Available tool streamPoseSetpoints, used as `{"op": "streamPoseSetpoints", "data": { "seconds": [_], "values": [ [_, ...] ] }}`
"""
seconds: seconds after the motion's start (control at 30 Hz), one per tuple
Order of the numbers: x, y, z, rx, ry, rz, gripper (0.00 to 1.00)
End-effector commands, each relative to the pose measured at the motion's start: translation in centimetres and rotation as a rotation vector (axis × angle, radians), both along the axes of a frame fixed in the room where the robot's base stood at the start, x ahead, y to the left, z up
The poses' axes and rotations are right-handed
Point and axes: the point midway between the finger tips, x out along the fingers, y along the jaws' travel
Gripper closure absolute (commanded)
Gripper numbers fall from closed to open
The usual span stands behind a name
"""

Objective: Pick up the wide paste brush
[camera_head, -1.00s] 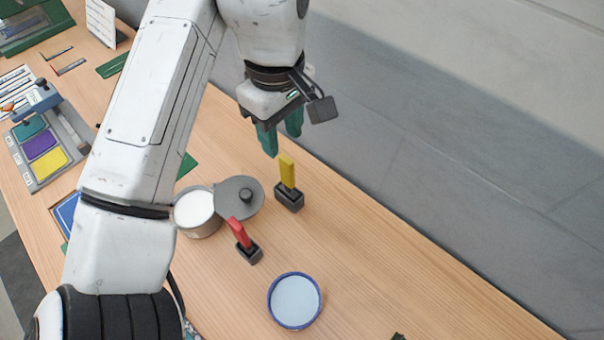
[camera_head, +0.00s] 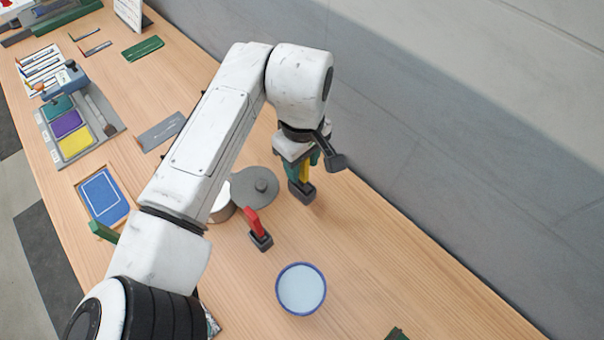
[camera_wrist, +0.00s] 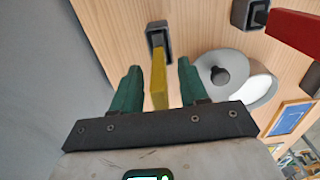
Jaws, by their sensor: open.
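Two handled tools stand upright in small dark holders; their lower ends are hidden, so I cannot tell which is the wide paste brush. The yellow handle (camera_head: 304,172) is in a dark holder (camera_head: 302,192) near the bench's far edge. The red handle (camera_head: 254,221) is in another holder (camera_head: 261,241), nearer and to the left. My gripper (camera_head: 302,172) is low over the yellow handle. In the wrist view, the open green fingers (camera_wrist: 156,88) stand on both sides of the yellow handle (camera_wrist: 159,80), with small gaps. The red handle (camera_wrist: 295,30) is off to the right there.
A pot (camera_head: 222,207) with a grey lid (camera_head: 256,188) beside it stands close left of the yellow handle's holder. A blue-rimmed bowl (camera_head: 301,289) is in front. Coloured pads (camera_head: 68,123) and a blue frame (camera_head: 103,196) lie at left. The bench's right side is mostly clear.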

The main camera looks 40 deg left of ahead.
Motion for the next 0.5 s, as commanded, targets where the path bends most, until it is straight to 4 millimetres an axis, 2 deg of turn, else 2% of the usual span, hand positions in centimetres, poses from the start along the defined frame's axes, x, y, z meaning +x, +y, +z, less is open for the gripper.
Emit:
{"op": "streamPoseSetpoints", "data": {
  "seconds": [0.17, 0.5],
  "values": [
    [-0.01, 0.01, -0.01, 0.0, 0.0, 0.0, 0.58],
    [0.0, 0.02, 0.03, 0.0, 0.0, 0.0, 0.91]
  ]
}}
